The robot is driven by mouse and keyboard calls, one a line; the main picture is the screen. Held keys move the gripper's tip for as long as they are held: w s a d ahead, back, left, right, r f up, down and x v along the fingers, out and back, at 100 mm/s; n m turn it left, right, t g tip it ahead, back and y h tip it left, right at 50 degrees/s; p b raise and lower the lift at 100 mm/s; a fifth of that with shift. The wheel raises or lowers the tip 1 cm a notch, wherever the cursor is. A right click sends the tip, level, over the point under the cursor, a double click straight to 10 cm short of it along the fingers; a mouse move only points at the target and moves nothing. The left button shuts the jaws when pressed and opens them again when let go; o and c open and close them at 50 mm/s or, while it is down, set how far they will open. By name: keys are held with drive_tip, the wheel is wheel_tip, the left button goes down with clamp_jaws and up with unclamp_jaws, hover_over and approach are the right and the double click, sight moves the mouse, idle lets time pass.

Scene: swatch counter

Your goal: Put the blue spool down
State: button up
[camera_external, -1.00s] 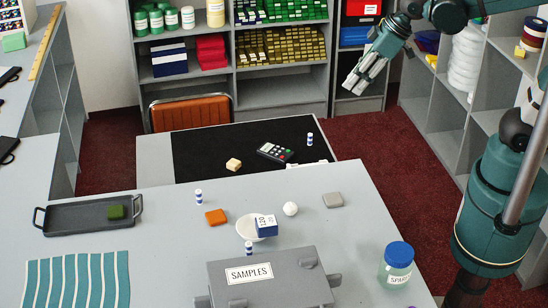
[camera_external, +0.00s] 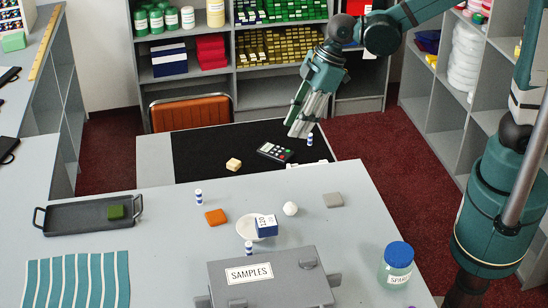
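Three small blue-and-white striped spools stand upright. One spool (camera_external: 310,139) is on the black mat at the back, one (camera_external: 198,197) is on the grey counter left of the orange block, and one (camera_external: 249,248) is just behind the SAMPLES box. My gripper (camera_external: 299,130) points down, its fingertips just left of the mat spool in the picture. Its height above the mat is hard to judge. The fingers look close together, and I cannot tell whether they are shut. I see nothing between them.
A white dish (camera_external: 246,228) with a blue-and-white box (camera_external: 266,226), a white ball (camera_external: 290,208), a grey block (camera_external: 333,200) and the SAMPLES box (camera_external: 270,279) occupy the counter. A dark calculator-like device (camera_external: 274,152) and a cream block (camera_external: 233,164) lie on the mat (camera_external: 200,150).

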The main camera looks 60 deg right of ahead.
drive_tip(key=a+f+n+g, duration=0.1)
drive_tip(key=a+f+n, duration=0.1)
drive_tip(key=a+f, duration=0.35)
drive_tip(key=a+f+n+g, duration=0.1)
drive_tip(key=a+f+n, duration=0.1)
drive_tip(key=a, duration=0.7)
drive_tip(key=n+g, duration=0.1)
drive_tip(key=n, duration=0.2)
approach(247, 249)
drive_tip(key=x, duration=0.2)
drive_tip(key=shift+s+f, duration=0.1)
drive_tip(key=shift+f, duration=0.2)
drive_tip(key=shift+a, duration=0.1)
drive_tip(key=shift+x, duration=1.3)
drive_tip(key=shift+f, duration=0.1)
drive_tip(key=shift+x, duration=2.45)
drive_tip(key=shift+a, duration=0.1)
drive_tip(key=shift+c, duration=0.7)
